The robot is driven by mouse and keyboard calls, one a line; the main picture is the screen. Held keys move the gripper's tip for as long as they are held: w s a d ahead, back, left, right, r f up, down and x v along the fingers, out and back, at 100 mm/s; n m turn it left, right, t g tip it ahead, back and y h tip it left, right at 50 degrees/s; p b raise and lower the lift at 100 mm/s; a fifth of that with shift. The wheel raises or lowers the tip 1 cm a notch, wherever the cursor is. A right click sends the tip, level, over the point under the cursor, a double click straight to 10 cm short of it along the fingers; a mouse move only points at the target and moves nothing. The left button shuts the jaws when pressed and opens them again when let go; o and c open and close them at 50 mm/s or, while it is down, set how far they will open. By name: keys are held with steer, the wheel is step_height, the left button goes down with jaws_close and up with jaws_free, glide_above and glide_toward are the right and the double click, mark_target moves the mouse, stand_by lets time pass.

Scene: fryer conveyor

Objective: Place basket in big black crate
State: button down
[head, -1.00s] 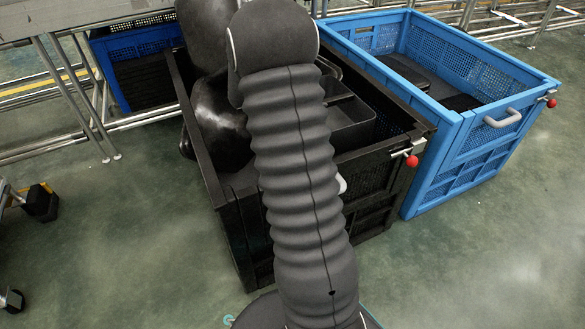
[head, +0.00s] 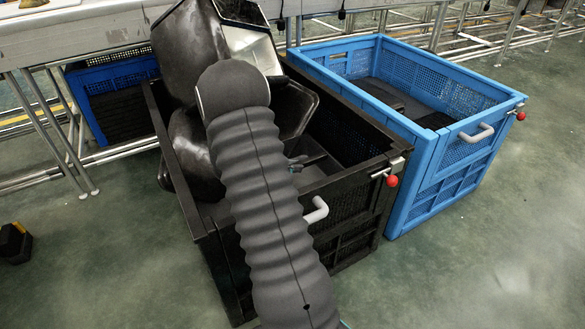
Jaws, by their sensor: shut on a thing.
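The big black crate (head: 345,196) stands open on the floor at the centre, partly behind my ribbed arm. Large glossy dark faceted surfaces (head: 296,108) rise above its back left part, with a brighter metallic face higher up; I cannot tell whether they are the basket or parts of my arm. The grey basket that showed in the crate earlier is not clear now. Small dark prong-like parts show low in the crate, right of my arm, too small to identify. My gripper's jaws cannot be made out; my arm and the glossy surfaces cover that area.
A blue crate (head: 450,185) stands close on the right, with dark flat things inside. Another blue crate (head: 112,75) is at the back left, under the metal conveyor frame (head: 75,40). A small black and yellow object (head: 15,243) is at far left. Floor at the right is clear.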

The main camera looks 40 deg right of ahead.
steer(key=shift+f, duration=0.2)
steer(key=shift+f, duration=0.15)
steer(key=c, duration=1)
jaws_free()
steer(key=shift+a+r, duration=0.15)
steer(key=shift+r, duration=0.05)
steer(key=v, duration=0.7)
steer(key=shift+a, duration=0.1)
